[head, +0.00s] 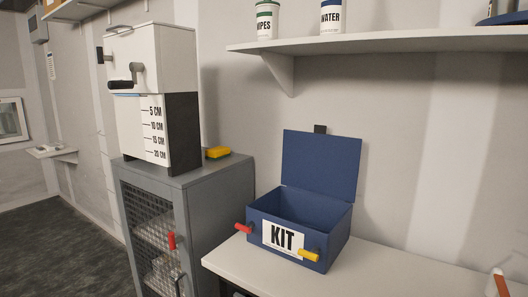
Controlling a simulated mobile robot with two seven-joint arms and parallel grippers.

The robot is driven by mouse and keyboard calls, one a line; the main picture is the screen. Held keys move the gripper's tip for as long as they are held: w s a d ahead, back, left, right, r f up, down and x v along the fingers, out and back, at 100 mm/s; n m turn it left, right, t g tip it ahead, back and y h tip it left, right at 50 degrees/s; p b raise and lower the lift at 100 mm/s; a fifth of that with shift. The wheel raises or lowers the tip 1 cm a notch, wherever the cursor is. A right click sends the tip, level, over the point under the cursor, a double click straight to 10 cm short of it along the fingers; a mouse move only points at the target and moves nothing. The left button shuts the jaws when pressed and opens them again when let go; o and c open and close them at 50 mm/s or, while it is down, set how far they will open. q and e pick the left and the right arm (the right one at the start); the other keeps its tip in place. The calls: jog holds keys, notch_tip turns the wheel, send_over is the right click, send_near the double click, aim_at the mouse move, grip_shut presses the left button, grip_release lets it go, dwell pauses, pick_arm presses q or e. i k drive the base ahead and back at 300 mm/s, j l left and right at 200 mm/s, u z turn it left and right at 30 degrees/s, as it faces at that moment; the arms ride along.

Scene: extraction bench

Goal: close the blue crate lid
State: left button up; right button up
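The blue crate (335,249) with a white KIT label stands on the white bench, and no contents show inside it. Its blue lid (321,165) stands open, upright at the back, with a small dark tab at the top edge. A red handle (243,228) sticks out at the crate's left and a yellow handle (309,255) at its front right. Neither of my grippers can be made out in the head view.
A grey cabinet (200,185) with a mesh door stands left of the bench, carrying a white dispenser (150,95) and a yellow block (218,152). A wall shelf (400,42) hangs above the crate. The white bench (400,270) is clear right of the crate, except an orange-red item (501,285) at the corner.

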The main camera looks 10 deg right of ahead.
aim_at(318, 163)
jog(key=z, duration=0.7)
